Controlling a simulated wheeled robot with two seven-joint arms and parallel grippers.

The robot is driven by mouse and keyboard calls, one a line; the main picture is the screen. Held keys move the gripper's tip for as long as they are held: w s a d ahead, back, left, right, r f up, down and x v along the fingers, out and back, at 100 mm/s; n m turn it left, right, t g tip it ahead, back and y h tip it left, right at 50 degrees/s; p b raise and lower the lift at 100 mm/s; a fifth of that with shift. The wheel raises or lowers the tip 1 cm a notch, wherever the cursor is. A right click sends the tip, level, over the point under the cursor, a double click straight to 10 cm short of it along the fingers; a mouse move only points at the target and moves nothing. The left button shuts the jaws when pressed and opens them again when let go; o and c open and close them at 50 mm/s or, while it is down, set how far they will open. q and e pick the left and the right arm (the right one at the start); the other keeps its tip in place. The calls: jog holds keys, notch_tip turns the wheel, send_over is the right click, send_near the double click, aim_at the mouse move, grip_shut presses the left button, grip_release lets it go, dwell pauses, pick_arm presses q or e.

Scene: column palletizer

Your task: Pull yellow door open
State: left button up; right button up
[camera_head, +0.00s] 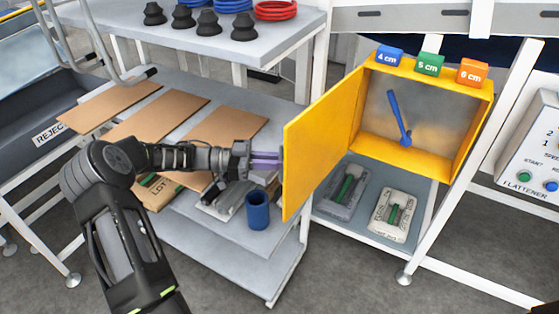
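The yellow door (322,141) stands wide open, swung out to the left of its yellow cabinet (408,72). A blue tool (399,117) shows inside the cabinet. My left gripper (275,159) is at the door's outer left edge, with its purple fingers pointing right toward it. I cannot tell whether the fingers touch or grip the edge, as the tips meet the door there. My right gripper is not in view.
Blue, green (429,65) and orange blocks sit on the cabinet top. A blue cup (257,210) stands on the shelf below my gripper. Cardboard sheets (157,118) lie on the left table. A control box (532,150) is at the right.

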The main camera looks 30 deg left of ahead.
pick_arm(q)
jog(key=o, duration=0.5)
jog(key=shift+w+d, duration=0.1)
jog(key=shift+w, duration=0.05)
jog(key=shift+c, duration=0.2)
jog(key=shift+r, duration=0.1)
